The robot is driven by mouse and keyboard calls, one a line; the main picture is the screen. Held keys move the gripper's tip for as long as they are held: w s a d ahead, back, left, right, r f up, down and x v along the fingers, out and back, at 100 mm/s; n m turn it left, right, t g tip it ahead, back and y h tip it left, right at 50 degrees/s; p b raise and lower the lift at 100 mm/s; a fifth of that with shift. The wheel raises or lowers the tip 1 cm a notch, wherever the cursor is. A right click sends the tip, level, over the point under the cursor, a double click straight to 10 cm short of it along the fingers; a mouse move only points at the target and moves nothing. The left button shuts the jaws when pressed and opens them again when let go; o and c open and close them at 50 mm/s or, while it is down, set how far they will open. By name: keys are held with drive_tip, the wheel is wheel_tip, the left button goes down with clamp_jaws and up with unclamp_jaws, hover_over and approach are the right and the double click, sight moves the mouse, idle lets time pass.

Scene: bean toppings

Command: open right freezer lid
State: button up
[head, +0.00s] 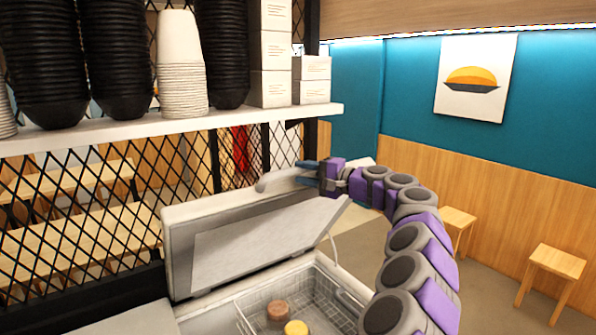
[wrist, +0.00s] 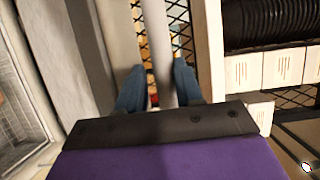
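The freezer lid (head: 243,243) is raised and tilted back, its pale inner panel facing me, above the open freezer compartment (head: 325,268). A grey handle (head: 277,180) stands at the lid's upper edge. My gripper (head: 306,172) is at the right end of this handle. In the wrist view, the handle (wrist: 158,45) runs as a grey bar between the two blue fingers of my gripper (wrist: 160,85). The fingers are close on either side of it; I cannot tell whether both press on it.
A wire basket (head: 255,306) in the freezer holds a brown tub (head: 278,311) and a yellow tub (head: 296,328). A white shelf (head: 190,124) with stacked bowls, cups and boxes hangs above, in front of black mesh. Stools (head: 552,263) stand right, with open floor nearby.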

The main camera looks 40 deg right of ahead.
drive_tip(key=p+v, duration=0.2)
drive_tip(key=v, duration=1.3)
drive_tip(key=shift+d, duration=0.15)
